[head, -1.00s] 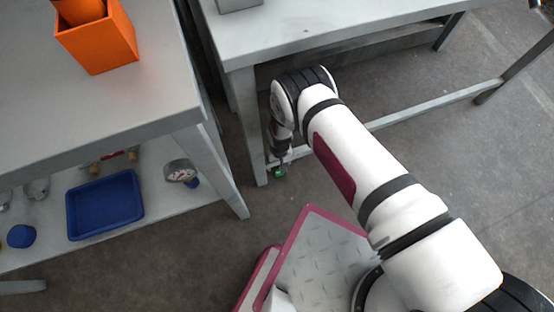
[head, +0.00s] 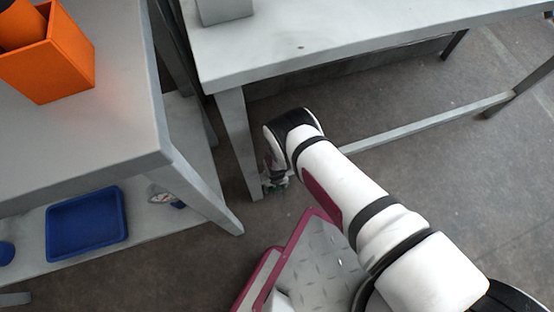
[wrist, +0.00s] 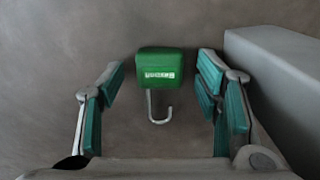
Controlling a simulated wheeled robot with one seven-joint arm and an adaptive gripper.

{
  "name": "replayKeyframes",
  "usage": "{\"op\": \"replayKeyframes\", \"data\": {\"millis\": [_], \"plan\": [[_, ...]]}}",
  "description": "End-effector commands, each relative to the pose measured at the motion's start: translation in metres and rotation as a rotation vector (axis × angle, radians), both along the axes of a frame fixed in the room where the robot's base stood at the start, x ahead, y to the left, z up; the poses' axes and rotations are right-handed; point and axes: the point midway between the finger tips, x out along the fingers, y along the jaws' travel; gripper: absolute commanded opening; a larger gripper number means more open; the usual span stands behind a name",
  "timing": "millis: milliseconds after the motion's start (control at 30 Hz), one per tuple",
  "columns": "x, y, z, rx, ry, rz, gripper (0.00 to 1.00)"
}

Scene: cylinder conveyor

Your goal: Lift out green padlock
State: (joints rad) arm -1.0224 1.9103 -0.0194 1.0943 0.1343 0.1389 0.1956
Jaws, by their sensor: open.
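The green padlock (wrist: 160,66) lies in the middle of the wrist view on the grey floor. A pale label marks its body, and its thin metal shackle hooks toward my gripper. My gripper (wrist: 162,75) is open and empty, with one teal-padded finger on each side of the padlock and a gap to both. I cannot tell how far the fingertips are above the floor. In the head view my gripper (head: 273,184) hangs low by a table leg, mostly hidden by my arm. The padlock cannot be told apart there.
A grey table leg (head: 238,140) stands close by; a grey bar (wrist: 275,75) is close to the right finger in the wrist view. Left are a table with an orange box (head: 68,62) and a shelf with a blue tray (head: 85,223).

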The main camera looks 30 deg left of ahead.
Motion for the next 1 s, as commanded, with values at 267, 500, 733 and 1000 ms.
{"op": "replayKeyframes", "data": {"millis": [267, 500, 733, 1000], "plan": [[0.001, 0.0, 0.001, 0.001, -0.001, 0.0, 0.22], [0.001, 0.0, 0.001, 0.001, -0.001, 0.0, 0.04], [0.001, 0.001, 0.005, 0.001, -0.001, 0.0, 0.04], [0.001, 0.002, 0.035, 0.002, -0.001, 0.0, 0.04]]}}
